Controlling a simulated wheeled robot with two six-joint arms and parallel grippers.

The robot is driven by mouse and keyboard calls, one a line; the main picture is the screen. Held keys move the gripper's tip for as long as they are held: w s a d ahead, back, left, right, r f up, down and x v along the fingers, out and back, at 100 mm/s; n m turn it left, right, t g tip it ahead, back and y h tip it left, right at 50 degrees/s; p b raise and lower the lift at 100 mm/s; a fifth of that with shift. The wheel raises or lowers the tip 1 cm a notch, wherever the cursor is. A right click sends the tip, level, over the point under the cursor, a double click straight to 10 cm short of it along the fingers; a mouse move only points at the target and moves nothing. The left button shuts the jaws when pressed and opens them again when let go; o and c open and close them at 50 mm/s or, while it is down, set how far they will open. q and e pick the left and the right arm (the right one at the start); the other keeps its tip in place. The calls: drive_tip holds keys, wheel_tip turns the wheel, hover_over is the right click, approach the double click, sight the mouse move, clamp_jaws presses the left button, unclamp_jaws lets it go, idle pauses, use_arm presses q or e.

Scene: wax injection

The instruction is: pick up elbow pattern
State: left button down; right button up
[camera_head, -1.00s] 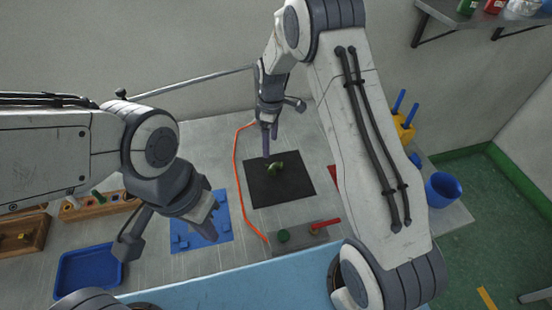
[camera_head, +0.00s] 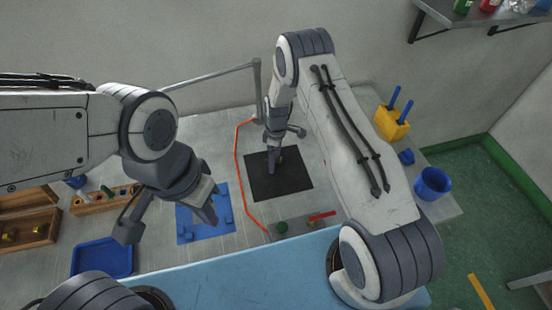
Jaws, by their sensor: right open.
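The elbow pattern (camera_head: 281,160) is a small olive-green piece on the black mat (camera_head: 292,182). Only a bit of it shows beside the fingers of my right gripper (camera_head: 273,168), and the rest is hidden behind them. My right gripper points down over the mat at the elbow pattern. It is open, and I cannot tell whether its fingers touch the piece. My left gripper (camera_head: 209,208) hangs above the blue mat at the left, away from the elbow pattern. I cannot tell its finger gap.
A blue mat (camera_head: 190,235) and a blue tray (camera_head: 88,262) lie left. Wooden boxes (camera_head: 37,215) stand at the far left. An orange cable (camera_head: 238,178) runs beside the black mat. A yellow holder (camera_head: 391,124) and a blue cup (camera_head: 432,184) stand right.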

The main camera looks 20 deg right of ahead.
drive_tip(key=shift+c, duration=0.3)
drive_tip(key=c, duration=1.3)
drive_tip(key=shift+r, duration=0.1)
